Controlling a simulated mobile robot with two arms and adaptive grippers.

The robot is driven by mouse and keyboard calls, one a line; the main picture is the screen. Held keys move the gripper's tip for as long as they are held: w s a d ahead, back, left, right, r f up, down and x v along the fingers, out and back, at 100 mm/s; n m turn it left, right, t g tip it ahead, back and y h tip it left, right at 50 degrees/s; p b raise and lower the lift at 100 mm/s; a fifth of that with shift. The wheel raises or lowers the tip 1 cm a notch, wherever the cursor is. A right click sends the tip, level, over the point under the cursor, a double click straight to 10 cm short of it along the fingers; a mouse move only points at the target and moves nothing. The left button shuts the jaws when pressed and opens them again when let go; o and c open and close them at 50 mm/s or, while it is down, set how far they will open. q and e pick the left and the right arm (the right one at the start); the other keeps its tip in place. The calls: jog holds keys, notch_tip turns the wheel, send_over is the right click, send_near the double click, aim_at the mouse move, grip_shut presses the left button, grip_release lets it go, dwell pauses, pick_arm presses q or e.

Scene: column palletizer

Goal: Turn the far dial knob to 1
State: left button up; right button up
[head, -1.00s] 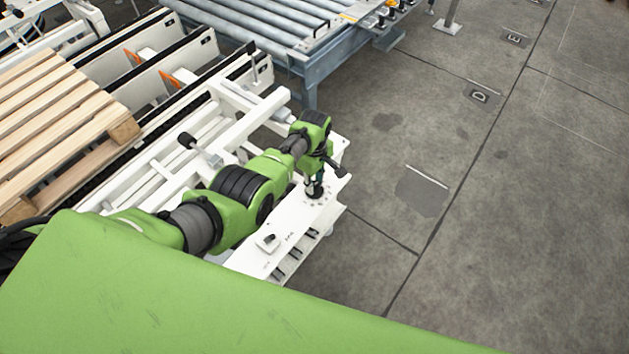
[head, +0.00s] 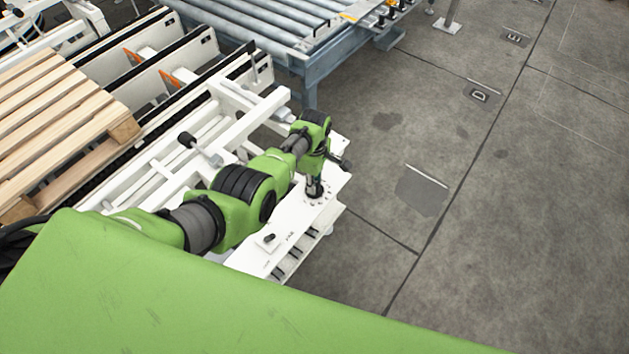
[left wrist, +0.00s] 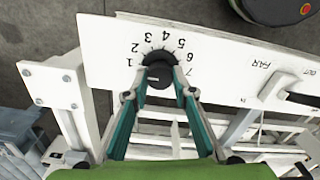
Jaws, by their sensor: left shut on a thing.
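The far dial knob (left wrist: 157,77) is black and round, on a white panel (left wrist: 105,50) with a printed scale from 1 to 7. In the left wrist view the 1 is at the left and the 7 at the right. My left gripper (left wrist: 157,94) points down at the panel with its teal-lined fingers on either side of the knob, shut on it. In the head view the gripper (head: 314,186) stands over the panel's far end and covers most of the knob. I cannot make out clearly which number the knob points to. My right gripper is not in view.
A black handle (left wrist: 300,97) sits on the panel beside the "FAR", "OUT" and "IN" labels. Another small black control (head: 268,238) is at the panel's near end. A wooden pallet (head: 60,110) and a roller conveyor (head: 270,30) lie beyond. The floor at right is clear.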

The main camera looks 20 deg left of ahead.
pick_arm(q)
jog(key=o, duration=1.1)
jog(key=shift+r, duration=0.1)
notch_tip(320, 180, up, 12)
dwell(0.4)
